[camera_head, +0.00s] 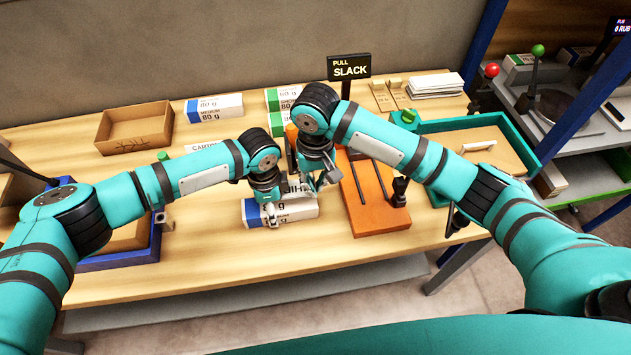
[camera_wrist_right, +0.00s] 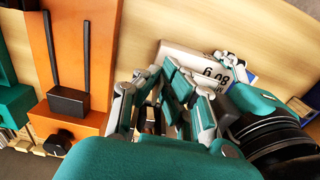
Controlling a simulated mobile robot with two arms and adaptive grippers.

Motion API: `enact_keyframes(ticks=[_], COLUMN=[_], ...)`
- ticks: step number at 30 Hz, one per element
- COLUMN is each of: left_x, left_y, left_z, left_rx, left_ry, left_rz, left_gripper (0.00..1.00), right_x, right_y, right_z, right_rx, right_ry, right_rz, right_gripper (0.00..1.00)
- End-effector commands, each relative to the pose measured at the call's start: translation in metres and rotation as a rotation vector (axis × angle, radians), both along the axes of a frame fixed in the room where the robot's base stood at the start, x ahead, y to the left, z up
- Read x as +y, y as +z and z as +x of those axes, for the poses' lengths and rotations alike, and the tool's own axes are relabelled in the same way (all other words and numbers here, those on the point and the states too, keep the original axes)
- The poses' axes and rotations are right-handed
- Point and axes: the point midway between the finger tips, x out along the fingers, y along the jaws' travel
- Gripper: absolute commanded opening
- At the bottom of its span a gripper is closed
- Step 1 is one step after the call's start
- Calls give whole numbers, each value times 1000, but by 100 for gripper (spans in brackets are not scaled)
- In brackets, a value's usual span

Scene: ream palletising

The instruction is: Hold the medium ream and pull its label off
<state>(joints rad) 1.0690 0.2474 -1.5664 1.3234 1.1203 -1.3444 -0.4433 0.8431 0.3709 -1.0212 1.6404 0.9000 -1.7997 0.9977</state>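The medium ream (camera_head: 300,208), white with a blue end and "80 g" print, lies on the table in the middle of the head view. It also shows upside down beyond my right fingers in the right wrist view (camera_wrist_right: 190,55). My left gripper (camera_head: 270,212) points down at its left part, overlapping its front side; contact is unclear. My right gripper (camera_head: 325,185) is over its right back part. In the wrist view its fingertips (camera_wrist_right: 163,72) are close together by the ream's edge. A white lettered piece (camera_head: 293,187) shows between the grippers. Whether either gripper holds anything is unclear.
An orange stand (camera_head: 378,212) with dark rods is just right of the ream. Behind are a "PULL SLACK" sign (camera_head: 349,67), a blue-ended ream (camera_head: 214,107), green-ended reams and an open cardboard box (camera_head: 135,125). A teal tray (camera_head: 505,125) is at right. The front table strip is clear.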

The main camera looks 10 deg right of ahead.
Motion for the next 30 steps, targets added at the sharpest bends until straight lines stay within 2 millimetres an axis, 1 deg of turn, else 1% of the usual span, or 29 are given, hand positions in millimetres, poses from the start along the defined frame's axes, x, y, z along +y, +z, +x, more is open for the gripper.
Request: enact_keyframes(ticks=[5, 15, 24, 25, 30], left_x=[1, 1, 1, 1, 0], left_y=[0, -1, -1, -1, 0], left_z=[0, 0, 0, 0, 0], left_rx=[1, 1, 1, 1, 1], left_ry=[0, 0, 0, 0, 0], left_rz=[2, 2, 2, 2, 1], left_gripper=[16, 16, 16, 58, 80], right_x=[0, 1, 0, 0, 0], right_y=[5, 29, 30, 30, 30], right_z=[0, 0, 0, 0, 0], right_rx=[-2, -1, 0, 0, 0], right_ry=[0, 0, 0, 0, 0], right_rz=[2, 2, 0, 0, 0], right_gripper=[0, 0, 0, 0, 0])
